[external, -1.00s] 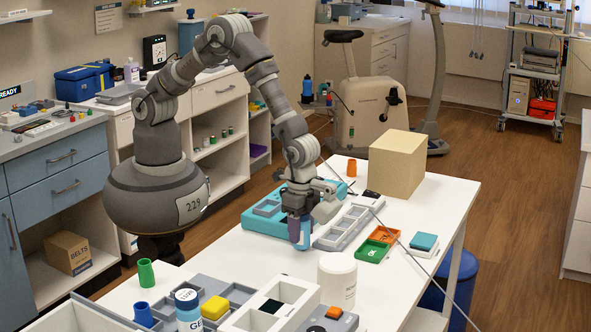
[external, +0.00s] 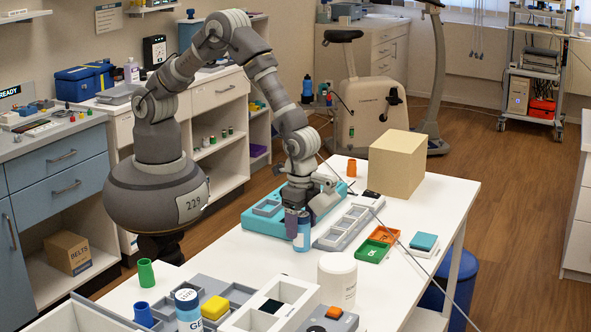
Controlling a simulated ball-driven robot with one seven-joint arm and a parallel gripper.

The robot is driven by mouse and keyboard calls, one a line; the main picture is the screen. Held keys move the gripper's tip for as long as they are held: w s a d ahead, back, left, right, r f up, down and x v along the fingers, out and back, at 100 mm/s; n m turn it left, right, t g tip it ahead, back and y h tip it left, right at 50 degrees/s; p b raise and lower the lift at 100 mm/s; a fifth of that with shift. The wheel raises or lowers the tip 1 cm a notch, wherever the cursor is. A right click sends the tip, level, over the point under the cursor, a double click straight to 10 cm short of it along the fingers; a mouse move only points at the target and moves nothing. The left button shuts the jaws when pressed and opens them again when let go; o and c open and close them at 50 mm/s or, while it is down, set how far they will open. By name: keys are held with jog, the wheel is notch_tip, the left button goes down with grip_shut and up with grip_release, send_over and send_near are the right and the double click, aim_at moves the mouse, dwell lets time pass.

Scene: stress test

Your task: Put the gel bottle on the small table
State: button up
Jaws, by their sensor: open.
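A blue bottle with a pale band (external: 302,236) stands upright on the white table (external: 243,270), right at my gripper (external: 307,214). My gripper is open and points down, with a dark purplish finger at the left of the bottle and a light grey part at its upper right. Whether a finger touches the bottle, I cannot tell. I cannot tell which surface is the small table.
A teal tray (external: 262,222) lies behind my gripper and a grey divided tray (external: 330,238) to its right. Bare tabletop lies left of the tub.

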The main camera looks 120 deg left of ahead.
notch_tip(320, 180, up, 10)
jog(key=shift+f+p, duration=0.1)
jog(key=shift+p, duration=1.15)
jog(key=w+a+r+t, duration=0.1)
jog(key=w+r+t, duration=0.15)
jog(key=r, duration=0.85)
jog(key=w+a+r+n+t, duration=0.1)
jog(key=r+t, duration=0.2)
jog(key=r, duration=0.8)
jog(key=w+a+r+t, duration=0.1)
jog(key=r+t, duration=0.2)
jog(key=r, duration=0.8)
jog(key=s+r+t, duration=0.1)
jog(key=s+r, duration=0.2)
jog(key=r, duration=0.5)
jog(key=s+a+r+t, duration=0.1)
jog(key=s+r+t, duration=0.1)
jog(key=r, duration=0.7)
jog(key=shift+s+a+r, duration=0.15)
jog(key=shift+s+a, duration=0.05)
jog(key=shift+s, duration=0.3)
jog(key=shift+o, duration=0.3)
jog(key=s+a+r+t, duration=0.1)
jog(key=s+r+t, duration=0.3)
jog(key=s+r, duration=0.4)
notch_tip(320, 180, up, 4)
jog(key=shift+s+r+n, duration=0.2)
jog(key=shift+s+n, duration=0.1)
jog(key=shift+n, duration=0.1)
jog(key=shift+f, duration=0.15)
